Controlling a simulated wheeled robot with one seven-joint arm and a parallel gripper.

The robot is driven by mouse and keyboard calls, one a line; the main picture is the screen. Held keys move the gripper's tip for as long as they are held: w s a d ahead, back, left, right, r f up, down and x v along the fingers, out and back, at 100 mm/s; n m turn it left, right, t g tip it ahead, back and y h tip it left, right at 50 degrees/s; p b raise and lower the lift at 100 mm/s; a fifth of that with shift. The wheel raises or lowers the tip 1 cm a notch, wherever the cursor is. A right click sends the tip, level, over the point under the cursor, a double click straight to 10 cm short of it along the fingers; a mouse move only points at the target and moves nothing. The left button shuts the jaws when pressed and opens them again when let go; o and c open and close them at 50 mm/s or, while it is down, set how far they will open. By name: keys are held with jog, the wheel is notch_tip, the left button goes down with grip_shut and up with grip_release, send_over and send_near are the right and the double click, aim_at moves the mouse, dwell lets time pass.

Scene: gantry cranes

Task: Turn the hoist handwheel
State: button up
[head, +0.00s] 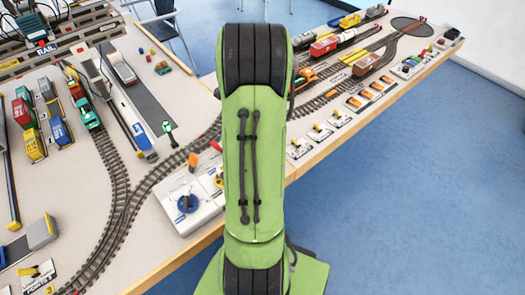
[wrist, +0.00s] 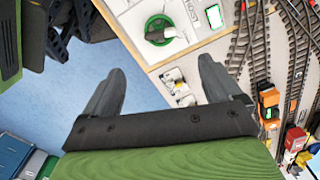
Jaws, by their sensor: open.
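The hoist handwheel (wrist: 158,30) is a green wheel with a dark bar across it, on a white panel (wrist: 195,22) lettered HOIST, at the top of the wrist view. My gripper (wrist: 162,63) is open and empty, its two grey fingers wide apart. The wheel shows beyond the fingertips, apart from them. In the head view my green arm hides the gripper, and I cannot make out the green wheel.
Model train track (head: 118,195) curves across the table, with a green locomotive (head: 88,113) on it. Small white switch boxes (head: 320,131) line the table's front edge. Blue floor (head: 400,200) is clear at right.

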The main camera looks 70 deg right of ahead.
notch_tip(320, 180, down, 14)
jog(key=b, duration=0.3)
jog(key=shift+r, duration=0.1)
jog(key=shift+c, duration=0.3)
jog(key=c, duration=1)
